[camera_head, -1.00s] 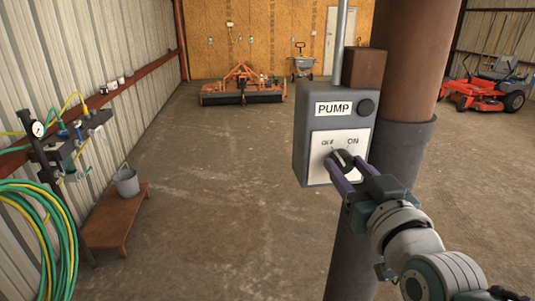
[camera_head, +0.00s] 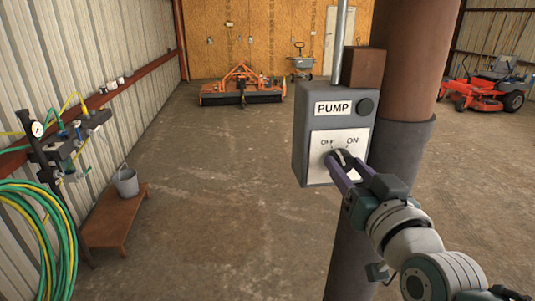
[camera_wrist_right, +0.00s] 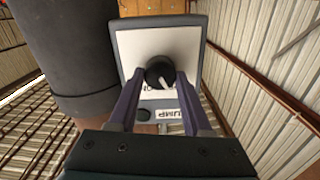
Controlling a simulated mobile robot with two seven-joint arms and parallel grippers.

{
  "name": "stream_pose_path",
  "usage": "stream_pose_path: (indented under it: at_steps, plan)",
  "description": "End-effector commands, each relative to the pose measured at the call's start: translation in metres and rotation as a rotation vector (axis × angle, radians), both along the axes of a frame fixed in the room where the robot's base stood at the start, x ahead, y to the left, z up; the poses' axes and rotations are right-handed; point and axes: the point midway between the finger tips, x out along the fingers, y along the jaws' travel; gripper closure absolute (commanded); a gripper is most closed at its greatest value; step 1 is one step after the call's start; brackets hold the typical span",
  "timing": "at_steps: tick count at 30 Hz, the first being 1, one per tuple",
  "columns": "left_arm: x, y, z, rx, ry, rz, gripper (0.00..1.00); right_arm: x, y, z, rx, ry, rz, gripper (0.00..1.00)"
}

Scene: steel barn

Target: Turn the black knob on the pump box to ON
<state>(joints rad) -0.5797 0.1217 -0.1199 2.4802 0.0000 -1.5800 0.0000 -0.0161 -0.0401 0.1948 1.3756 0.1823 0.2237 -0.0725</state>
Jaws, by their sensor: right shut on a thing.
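The grey pump box (camera_head: 301,140) with a "PUMP" label is mounted on the brown post. Its white plate reads OFF at the left and ON at the right. The black knob (camera_head: 343,158) sits below these words. My right gripper (camera_head: 344,163) is shut on the knob, one purple finger on each side. The wrist view is upside down relative to the label; there the knob (camera_wrist_right: 160,73) has a white pointer slanting toward lower right, the OFF side. A round black button (camera_head: 366,106) is beside the label. My left gripper is not in view.
The thick post (camera_head: 402,90) stands right behind the box, with a pipe (camera_head: 340,45) rising above it. A low wooden bench (camera_head: 115,218) with a bucket (camera_head: 126,181) and a coiled hose (camera_head: 40,235) are at left. The floor between is clear.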

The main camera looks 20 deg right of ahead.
Motion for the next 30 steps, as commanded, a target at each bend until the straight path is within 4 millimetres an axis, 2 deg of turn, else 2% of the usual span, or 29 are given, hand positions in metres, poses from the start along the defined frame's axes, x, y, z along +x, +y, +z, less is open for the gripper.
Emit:
stream_pose_path:
  at_steps: [30]
  plan:
    - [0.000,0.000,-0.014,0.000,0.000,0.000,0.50,0.000,-0.001,-0.002,0.875,-0.209,0.001,1.00]
